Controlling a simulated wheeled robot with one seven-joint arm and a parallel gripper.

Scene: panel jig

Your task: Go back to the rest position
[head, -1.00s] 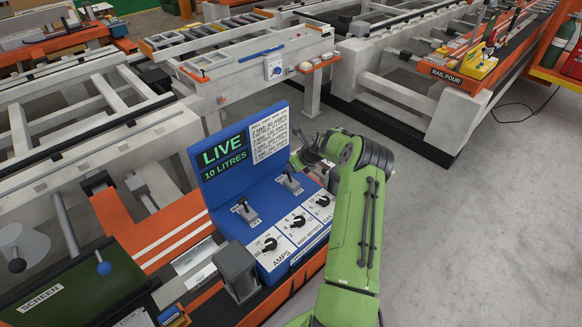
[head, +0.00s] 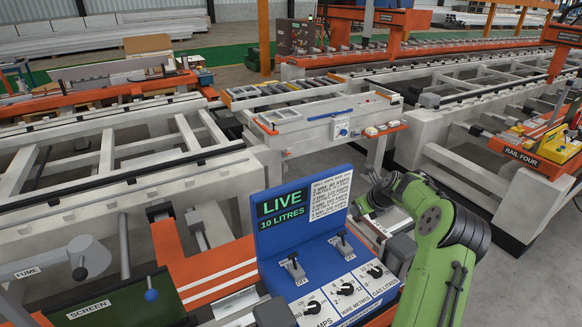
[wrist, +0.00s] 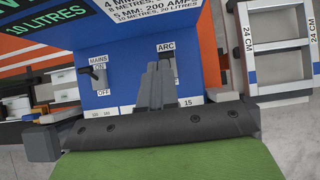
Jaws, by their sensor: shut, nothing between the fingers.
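My gripper is shut and empty; its two dark fingers (wrist: 156,85) stand together in the middle of the wrist view. They show in front of the blue control panel (wrist: 125,70), near the ARC switch label. In the head view my green arm reaches up at the lower right, and its far end is small and partly hidden behind my own arm, right of the panel (head: 272,235). The panel's screen (head: 282,202) reads LIVE, 10 LITRES. I cannot tell how far the fingers are from the panel.
The panel sits on an orange bench beside grey frames (head: 120,225). A green SCREEN board (head: 120,302) and a FUME arm (head: 35,268) are at the lower left. RAIL FOUR (head: 520,155) stands at the right. Grey floor (head: 500,272) is open at the lower right.

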